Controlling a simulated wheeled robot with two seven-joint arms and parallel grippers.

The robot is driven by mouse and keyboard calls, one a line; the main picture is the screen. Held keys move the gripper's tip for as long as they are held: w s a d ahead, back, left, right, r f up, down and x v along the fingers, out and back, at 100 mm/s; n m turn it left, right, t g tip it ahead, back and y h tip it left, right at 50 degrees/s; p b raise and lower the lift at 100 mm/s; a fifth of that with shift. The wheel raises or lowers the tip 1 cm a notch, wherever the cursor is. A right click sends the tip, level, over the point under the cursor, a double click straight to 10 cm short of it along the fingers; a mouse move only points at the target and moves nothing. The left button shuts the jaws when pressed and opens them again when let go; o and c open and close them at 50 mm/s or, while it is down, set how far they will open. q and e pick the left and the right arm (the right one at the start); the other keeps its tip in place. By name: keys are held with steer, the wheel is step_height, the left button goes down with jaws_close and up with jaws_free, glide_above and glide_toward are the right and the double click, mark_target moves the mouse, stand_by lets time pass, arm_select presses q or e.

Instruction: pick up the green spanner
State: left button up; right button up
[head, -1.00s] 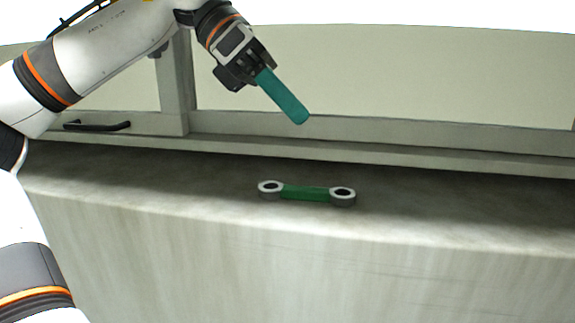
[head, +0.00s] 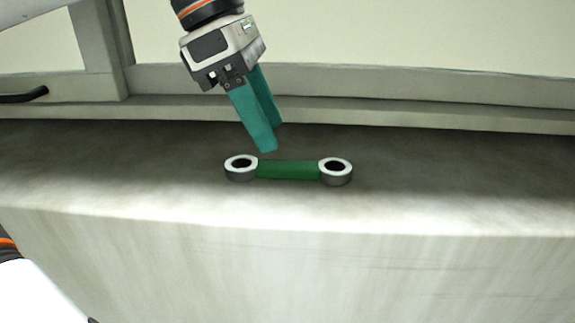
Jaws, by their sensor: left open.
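The green spanner (head: 288,170) lies flat on the grey ledge (head: 440,205), with a pale metal ring at each end and a green middle bar. It lies nearly level across the picture. My left gripper (head: 270,138) is above and just behind the spanner, pointing down, nearest the left part of the green bar. Its two teal fingers are apart with nothing between them. The fingertips look clear of the spanner, though the exact height is hard to judge. My right gripper is not in view.
A pale frame rail (head: 400,115) runs along the back of the ledge, with a post (head: 103,45) at the left. A dark handle (head: 22,96) is at the far left. The ledge is bare on both sides of the spanner, and its front edge drops away.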

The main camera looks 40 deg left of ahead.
mark_target(285, 164)
arm_select(q)
steer(key=x, duration=0.4)
steer(key=shift+d+f+p, duration=0.2)
steer(key=shift+f+p, duration=0.15)
steer(key=shift+f, duration=0.05)
jaws_close()
